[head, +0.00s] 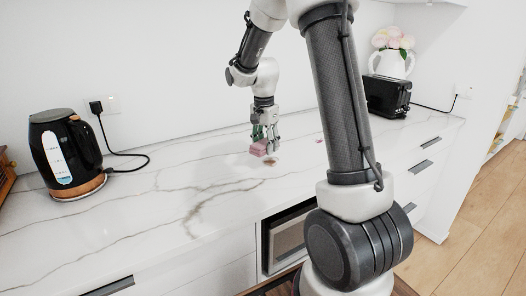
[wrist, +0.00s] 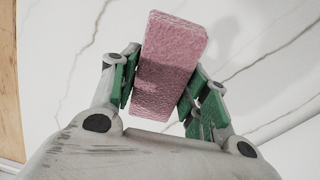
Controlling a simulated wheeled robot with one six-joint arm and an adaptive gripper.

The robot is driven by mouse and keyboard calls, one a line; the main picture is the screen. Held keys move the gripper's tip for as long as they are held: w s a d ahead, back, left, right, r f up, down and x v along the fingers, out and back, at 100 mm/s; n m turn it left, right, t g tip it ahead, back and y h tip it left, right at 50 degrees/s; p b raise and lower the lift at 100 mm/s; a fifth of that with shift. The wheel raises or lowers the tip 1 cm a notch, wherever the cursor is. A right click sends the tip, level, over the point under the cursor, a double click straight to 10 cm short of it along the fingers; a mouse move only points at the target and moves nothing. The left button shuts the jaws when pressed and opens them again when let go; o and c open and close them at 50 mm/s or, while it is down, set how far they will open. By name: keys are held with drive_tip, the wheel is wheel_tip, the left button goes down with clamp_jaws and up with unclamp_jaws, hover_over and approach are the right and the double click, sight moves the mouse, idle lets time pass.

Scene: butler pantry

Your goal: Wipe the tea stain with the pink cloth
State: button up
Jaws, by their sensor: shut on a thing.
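The pink cloth (head: 259,150) is a thick, block-shaped piece at my fingertips in the head view. In the wrist view the cloth (wrist: 170,62) sits between the green finger pads. My gripper (head: 264,138) is shut on it and points down over the white counter; it also shows in the wrist view (wrist: 160,88). A small brown tea stain (head: 269,162) lies on the counter just below and slightly right of the cloth. I cannot tell whether the cloth touches the counter. No stain shows in the wrist view.
A black kettle (head: 67,155) stands at the left of the marbled counter (head: 165,190). A black toaster (head: 388,96) and a white flower vase (head: 391,64) stand at the right. A small pink spot (head: 319,141) lies right of the stain. The counter between kettle and gripper is clear.

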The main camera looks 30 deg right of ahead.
drive_tip(key=shift+r, duration=1.25)
drive_tip(key=shift+s, duration=0.15)
